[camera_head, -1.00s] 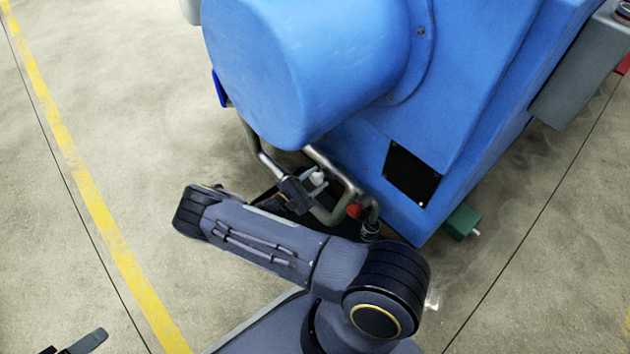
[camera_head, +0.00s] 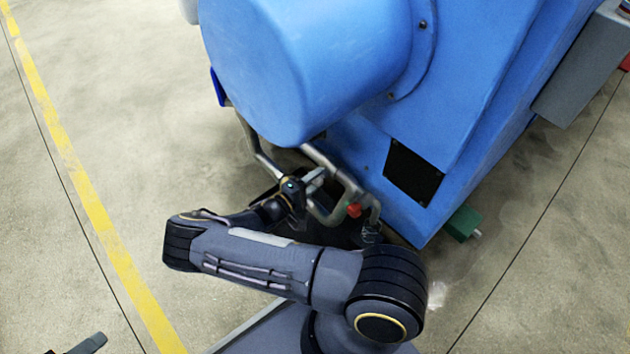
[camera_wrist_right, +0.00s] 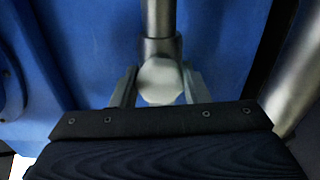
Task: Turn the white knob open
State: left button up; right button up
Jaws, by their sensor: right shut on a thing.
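The white knob (camera_wrist_right: 160,82) shows in the right wrist view, at the end of a grey metal pipe fitting (camera_wrist_right: 159,48). My right gripper (camera_wrist_right: 158,88) has one grey finger on each side of the knob and is shut on it. In the head view my right gripper (camera_head: 314,181) is at the pipes below the blue machine (camera_head: 440,100), and it hides most or all of the knob there. A dark tip in the bottom left corner looks like part of my left gripper (camera_head: 88,344); its jaws cannot be made out.
Bent metal pipes (camera_head: 322,160) surround my right gripper. A red part (camera_head: 354,210) sits on the piping just to its right. A green block (camera_head: 462,223) is at the machine's lower corner. The concrete floor at left, with a yellow line (camera_head: 90,210), is clear.

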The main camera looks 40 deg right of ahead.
jog(key=shift+a+f+m, duration=0.1)
jog(key=shift+m, duration=1.4)
jog(key=o, duration=1)
jog(key=a, duration=0.2)
jog(key=a+p, duration=0.1)
jog(key=a, duration=0.4)
jog(key=shift+s+a+p, duration=0.3)
jog(key=shift+a+p, duration=0.05)
jog(key=shift+a, duration=0.05)
